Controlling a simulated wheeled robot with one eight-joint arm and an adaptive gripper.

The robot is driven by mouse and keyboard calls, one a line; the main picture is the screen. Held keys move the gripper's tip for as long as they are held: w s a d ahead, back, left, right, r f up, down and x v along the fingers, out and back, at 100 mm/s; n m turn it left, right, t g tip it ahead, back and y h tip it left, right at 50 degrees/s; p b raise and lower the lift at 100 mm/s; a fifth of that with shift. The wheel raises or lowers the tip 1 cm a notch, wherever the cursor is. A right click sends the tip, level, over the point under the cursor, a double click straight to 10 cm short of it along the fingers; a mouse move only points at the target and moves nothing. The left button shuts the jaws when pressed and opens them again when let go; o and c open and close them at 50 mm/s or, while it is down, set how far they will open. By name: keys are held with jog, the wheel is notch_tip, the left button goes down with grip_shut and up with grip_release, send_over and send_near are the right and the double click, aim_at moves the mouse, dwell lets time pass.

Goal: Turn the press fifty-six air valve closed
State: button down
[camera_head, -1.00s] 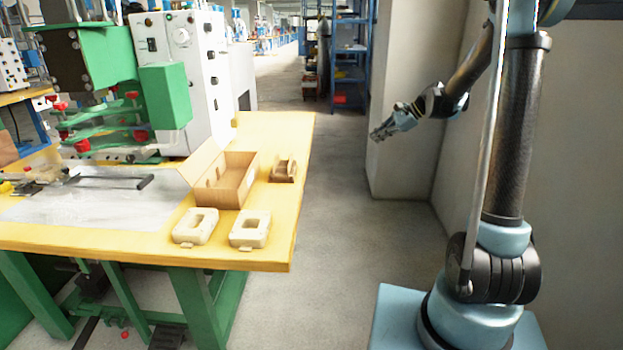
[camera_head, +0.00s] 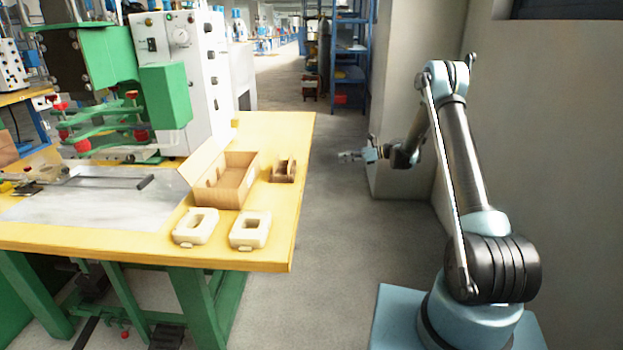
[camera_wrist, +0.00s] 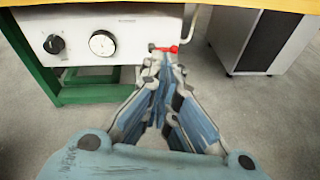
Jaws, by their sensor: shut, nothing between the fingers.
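In the wrist view a small red valve lever (camera_wrist: 165,49) lies roughly level at the right end of a white panel (camera_wrist: 80,30) under a yellow table edge. A pale pipe (camera_wrist: 190,22) runs up beside it. My gripper (camera_wrist: 163,65) is shut and empty, its fingertips just below the lever in the picture. I cannot tell whether they touch it. In the head view my gripper (camera_head: 350,156) is held out to the left, past the right edge of the yellow table. The lever is not visible in the head view.
The panel carries a black knob (camera_wrist: 54,44) and a round gauge (camera_wrist: 102,43). A grey cabinet (camera_wrist: 262,38) stands to the right. In the head view a cardboard box (camera_head: 222,178) and two pale plastic parts lie on the yellow table (camera_head: 280,225). The aisle floor is clear.

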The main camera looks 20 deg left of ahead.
jog(key=a+f+m+g+y, duration=0.1)
jog(key=a+f+m, duration=0.1)
jog(key=f, duration=0.5)
jog(key=a+f+m+g+y, duration=0.1)
jog(key=a+f+y, duration=0.15)
jog(key=f, duration=0.45)
jog(key=a+r, duration=0.2)
jog(key=a, duration=0.9)
jog(key=shift+s+a+r+m, duration=0.2)
jog(key=shift+s+r+m, duration=0.2)
